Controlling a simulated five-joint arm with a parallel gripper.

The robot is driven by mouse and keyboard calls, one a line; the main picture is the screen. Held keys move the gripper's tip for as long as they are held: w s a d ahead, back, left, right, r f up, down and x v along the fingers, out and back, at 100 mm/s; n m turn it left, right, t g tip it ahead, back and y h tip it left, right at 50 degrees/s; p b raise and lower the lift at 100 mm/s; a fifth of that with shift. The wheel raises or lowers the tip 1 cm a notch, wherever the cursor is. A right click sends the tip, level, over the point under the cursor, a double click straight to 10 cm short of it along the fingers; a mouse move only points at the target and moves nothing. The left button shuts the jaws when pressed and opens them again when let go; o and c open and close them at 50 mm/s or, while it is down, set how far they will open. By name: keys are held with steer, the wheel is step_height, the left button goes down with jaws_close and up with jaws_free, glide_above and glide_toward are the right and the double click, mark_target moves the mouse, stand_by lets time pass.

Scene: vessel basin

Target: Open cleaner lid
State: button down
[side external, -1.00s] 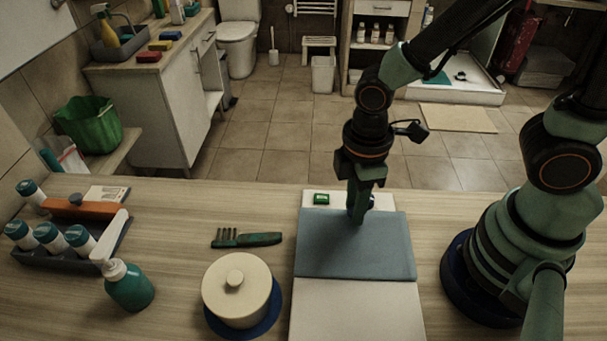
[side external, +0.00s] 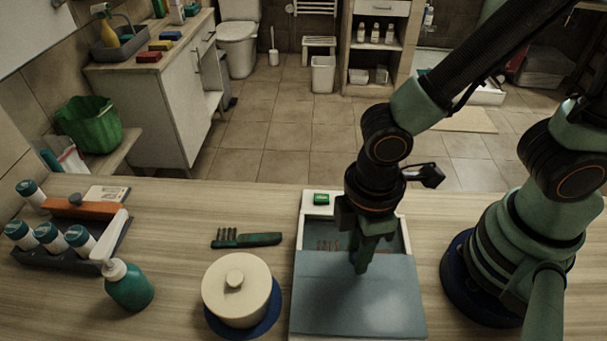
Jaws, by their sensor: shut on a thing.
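The cleaner (side external: 307,235) is a long white box on the table, with a green button (side external: 321,199) at its far end. Its blue-grey lid (side external: 330,300) lies over the near part of the box. The far part is open, and the inside (side external: 325,237) shows a few small brownish marks. My gripper (side external: 361,268) points down at the far edge of the lid and is shut on the lid there. The exact part held is hidden behind the fingers.
A cream lidded pot (side external: 236,290) on a blue base stands left of the cleaner, with a green comb (side external: 246,239) behind it.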

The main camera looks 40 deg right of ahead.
steer(key=shift+s+a, duration=0.1)
steer(key=shift+a, duration=0.2)
steer(key=c, duration=0.6)
jaws_free()
steer(key=shift+d, duration=0.1)
step_height(320, 180, up, 12)
steer(key=shift+r, duration=0.1)
